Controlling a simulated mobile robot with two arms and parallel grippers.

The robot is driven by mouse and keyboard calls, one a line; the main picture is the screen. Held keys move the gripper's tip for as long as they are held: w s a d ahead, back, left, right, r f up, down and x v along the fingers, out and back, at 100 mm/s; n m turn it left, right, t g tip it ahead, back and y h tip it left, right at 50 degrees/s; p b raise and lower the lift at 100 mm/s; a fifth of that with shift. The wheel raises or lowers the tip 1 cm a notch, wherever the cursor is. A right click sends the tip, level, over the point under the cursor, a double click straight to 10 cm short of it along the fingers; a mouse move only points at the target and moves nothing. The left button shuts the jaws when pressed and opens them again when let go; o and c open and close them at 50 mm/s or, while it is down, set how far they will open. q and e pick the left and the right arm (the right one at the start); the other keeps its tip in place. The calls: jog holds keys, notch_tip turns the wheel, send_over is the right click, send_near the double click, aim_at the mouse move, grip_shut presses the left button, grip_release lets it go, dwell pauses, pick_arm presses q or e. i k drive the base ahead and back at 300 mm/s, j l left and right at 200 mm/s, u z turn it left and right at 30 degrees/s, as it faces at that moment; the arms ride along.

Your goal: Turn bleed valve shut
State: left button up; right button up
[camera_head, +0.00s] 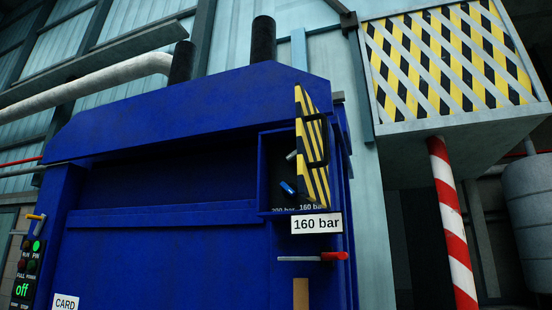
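A large blue machine (150,190) fills the middle of the view. An open recess (275,170) at its upper right holds a small valve-like part with a blue handle (288,188) and a grey metal piece (291,155) above it. A yellow-and-black striped door (306,150) stands swung open and partly hides the recess. Below, a lever with a red end (335,256) lies level on a metal rod. I cannot tell which of these is the bleed valve. Neither gripper is in view.
A label reading "160 bar" (317,224) sits under the door. A red-and-white striped post (453,225) and a striped overhead box (445,60) stand to the right.

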aim_at(292, 158)
jog(key=k+j+z, duration=0.1)
jog(key=z, duration=0.4)
jog(key=i+j+z, duration=0.15)
jog(key=j+z, duration=0.15)
jog(key=z, duration=0.15)
jog(key=i+j+z, duration=0.1)
jog(key=j+z, duration=0.25)
jog(key=z, duration=0.15)
jog(key=j+z, duration=0.45)
jog(key=l, duration=0.1)
